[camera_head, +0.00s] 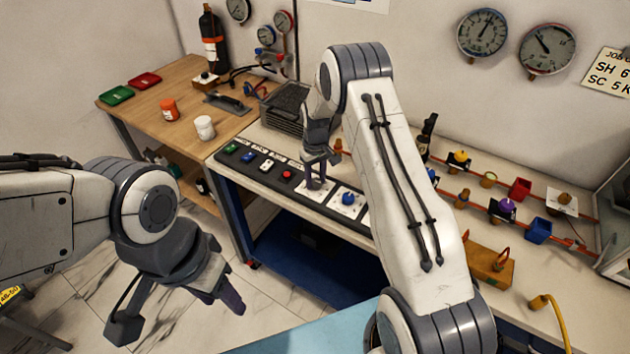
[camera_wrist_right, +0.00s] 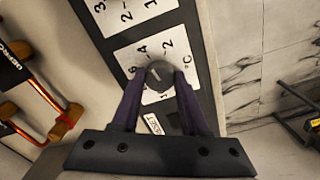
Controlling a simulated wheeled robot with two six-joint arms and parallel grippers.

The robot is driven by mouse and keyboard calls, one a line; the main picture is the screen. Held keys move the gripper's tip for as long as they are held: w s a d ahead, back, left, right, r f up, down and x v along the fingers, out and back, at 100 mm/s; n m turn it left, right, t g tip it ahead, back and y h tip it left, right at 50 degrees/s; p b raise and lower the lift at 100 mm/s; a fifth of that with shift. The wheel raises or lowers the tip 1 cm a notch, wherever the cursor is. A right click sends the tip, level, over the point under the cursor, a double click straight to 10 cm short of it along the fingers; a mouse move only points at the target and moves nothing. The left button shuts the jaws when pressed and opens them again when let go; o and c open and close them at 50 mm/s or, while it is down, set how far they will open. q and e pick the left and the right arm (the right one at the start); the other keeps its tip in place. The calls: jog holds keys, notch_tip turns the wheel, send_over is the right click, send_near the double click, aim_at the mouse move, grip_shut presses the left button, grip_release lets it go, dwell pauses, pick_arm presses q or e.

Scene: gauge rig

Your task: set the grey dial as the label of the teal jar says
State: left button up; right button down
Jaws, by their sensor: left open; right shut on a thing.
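The grey dial (camera_wrist_right: 159,74) sits on a white plate with numbers and a °C mark (camera_wrist_right: 152,50) in the right wrist view. A short pale line shows on its top; the exact reading is too small to tell. My right gripper (camera_head: 317,178) is shut on the dial, its dark fingers on both sides of it; the fingers also show in the wrist view (camera_wrist_right: 160,92). In the head view the gripper mostly hides the dial. My left gripper (camera_head: 222,297) is open and empty above the floor at lower left. I cannot make out a teal jar or its label.
A blue dial (camera_head: 347,199) stands right of the grey one. Several coloured buttons (camera_head: 267,166) line the panel at left. Red rails (camera_head: 545,196) cross the bench at right.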

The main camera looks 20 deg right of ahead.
aim_at(315, 181)
dwell(0.4)
jog(key=shift+c, duration=2.1)
grip_release()
notch_tip(315, 181, up, 10)
jog(key=b, duration=0.2)
jog(key=shift+r, duration=0.25)
